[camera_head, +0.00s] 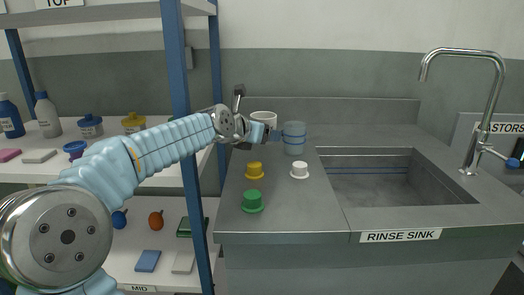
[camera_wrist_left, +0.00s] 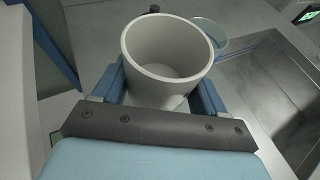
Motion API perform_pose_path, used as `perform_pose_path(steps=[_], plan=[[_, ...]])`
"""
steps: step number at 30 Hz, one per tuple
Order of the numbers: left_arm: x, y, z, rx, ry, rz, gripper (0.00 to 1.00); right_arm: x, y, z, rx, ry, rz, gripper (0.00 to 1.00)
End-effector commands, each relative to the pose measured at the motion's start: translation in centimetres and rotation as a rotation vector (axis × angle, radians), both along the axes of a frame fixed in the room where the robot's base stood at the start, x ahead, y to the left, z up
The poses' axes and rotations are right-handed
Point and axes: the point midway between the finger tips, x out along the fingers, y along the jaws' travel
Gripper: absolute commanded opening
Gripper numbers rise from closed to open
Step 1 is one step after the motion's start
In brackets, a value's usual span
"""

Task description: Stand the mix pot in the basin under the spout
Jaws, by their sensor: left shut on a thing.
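The mix pot appears to be the off-white round pot (camera_head: 263,116), upright at the back left of the counter. It fills the middle of the left wrist view (camera_wrist_left: 165,62), open at the top and empty inside. My left gripper (camera_head: 262,133) is shut on it, with a blue finger on each side. The gripper hides the pot's base in the head view, so I cannot tell whether it touches the counter. The sink basin (camera_head: 370,190) is to the right, empty. The spout (camera_head: 424,72) arches above its right side. My right gripper is not in view.
A clear blue-banded container (camera_head: 294,138) stands just right of the pot. Yellow (camera_head: 254,170), white (camera_head: 299,170) and green (camera_head: 252,201) knobbed pieces sit on the counter in front. A blue shelf post (camera_head: 184,130) stands left, behind my arm.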

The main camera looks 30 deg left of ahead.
Motion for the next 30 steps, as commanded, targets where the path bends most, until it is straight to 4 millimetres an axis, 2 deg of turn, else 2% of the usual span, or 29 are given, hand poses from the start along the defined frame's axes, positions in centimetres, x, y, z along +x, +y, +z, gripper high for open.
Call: perform_pose_path(steps=[1, 8, 13, 25, 26, 30], plan=[[0.4, 0.2, -0.7, 0.000, 0.001, 0.000, 0.32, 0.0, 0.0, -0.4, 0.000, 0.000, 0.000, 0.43], [1.3, 0.8, -2.0, 0.000, 0.000, 0.000, 0.32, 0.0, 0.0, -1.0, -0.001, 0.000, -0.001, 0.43], [1.5, 1.0, -5.0, -0.001, 0.001, 0.001, 0.32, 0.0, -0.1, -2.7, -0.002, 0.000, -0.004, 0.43], [1.5, 1.0, -5.4, 0.000, -0.001, 0.000, 0.32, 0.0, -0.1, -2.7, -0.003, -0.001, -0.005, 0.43], [1.5, 1.0, -5.4, 0.000, -0.001, 0.000, 0.75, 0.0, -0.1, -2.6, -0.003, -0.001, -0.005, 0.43], [1.5, 1.0, -5.3, 0.000, -0.001, 0.000, 0.97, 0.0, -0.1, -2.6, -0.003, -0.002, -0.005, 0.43]])
